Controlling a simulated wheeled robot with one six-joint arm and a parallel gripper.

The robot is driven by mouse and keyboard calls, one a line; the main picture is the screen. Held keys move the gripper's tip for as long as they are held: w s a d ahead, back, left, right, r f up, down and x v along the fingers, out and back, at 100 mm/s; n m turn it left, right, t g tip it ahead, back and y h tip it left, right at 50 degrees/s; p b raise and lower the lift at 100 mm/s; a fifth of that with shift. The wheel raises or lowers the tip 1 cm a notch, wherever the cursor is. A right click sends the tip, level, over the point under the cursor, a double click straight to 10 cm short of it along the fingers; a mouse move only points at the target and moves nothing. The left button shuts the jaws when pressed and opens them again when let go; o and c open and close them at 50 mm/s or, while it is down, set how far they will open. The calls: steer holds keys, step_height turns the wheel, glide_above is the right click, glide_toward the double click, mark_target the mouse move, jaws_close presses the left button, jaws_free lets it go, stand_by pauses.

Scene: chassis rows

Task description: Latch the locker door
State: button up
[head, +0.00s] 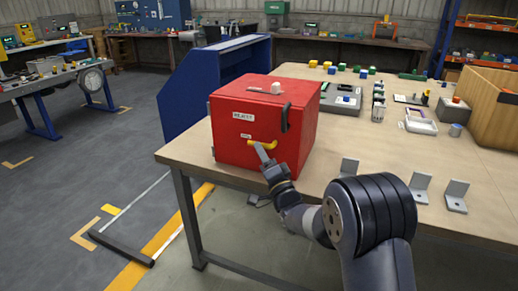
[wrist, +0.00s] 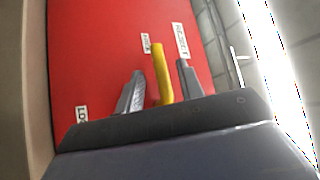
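The red locker (head: 262,125) stands on the near left part of the workbench. Its front door looks closed, flush with the box, and carries a REJECT label and a smaller label. A yellow latch handle (head: 263,146) sits low on the door and lies roughly sideways. My gripper (head: 261,152) is at this handle. In the wrist view, the yellow handle (wrist: 162,75) stands between my two grey fingers, with red door visible on both sides of it. The fingers are apart and do not appear to press on it. The handle's base end is hidden behind my gripper body.
Grey angle brackets (head: 419,187) stand along the bench's (head: 335,140) near edge, right of the locker. A blue panel (head: 205,85) rises behind left. Floor left of the bench is mostly clear.

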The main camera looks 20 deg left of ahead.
steer(key=shift+x, duration=1.2)
steer(key=shift+c, duration=0.2)
jaws_close()
